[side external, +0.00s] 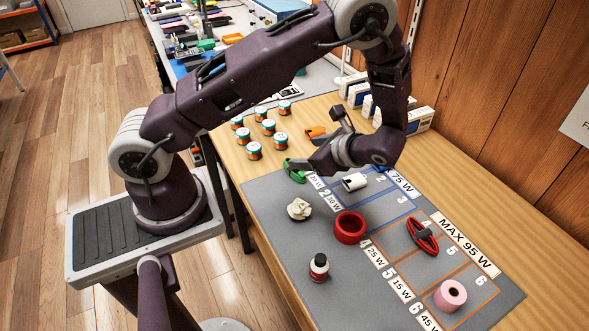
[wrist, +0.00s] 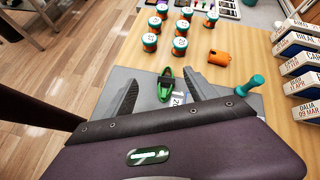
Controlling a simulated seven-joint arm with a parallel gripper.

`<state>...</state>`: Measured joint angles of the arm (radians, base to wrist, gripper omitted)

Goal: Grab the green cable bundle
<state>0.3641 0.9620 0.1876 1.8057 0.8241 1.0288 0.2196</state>
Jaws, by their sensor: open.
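The green cable bundle (wrist: 166,86) lies at the far edge of the grey mat (wrist: 112,84), standing out between and just ahead of my open fingers in the wrist view. In the side external view the green cable bundle (side external: 294,171) shows at the left end of my gripper (side external: 300,165), partly hidden by it. My gripper (wrist: 158,92) is open, with one finger on each side of the bundle's line. Nothing is held. I cannot tell whether a finger touches the bundle.
A red cable bundle (side external: 423,237), red ring (side external: 350,227), pink roll (side external: 450,295), small bottle (side external: 319,267), crumpled white item (side external: 299,209) and white object (side external: 354,181) rest on the mat. Several jars (side external: 268,127), an orange item (wrist: 219,58) and boxes (wrist: 300,62) stand beyond.

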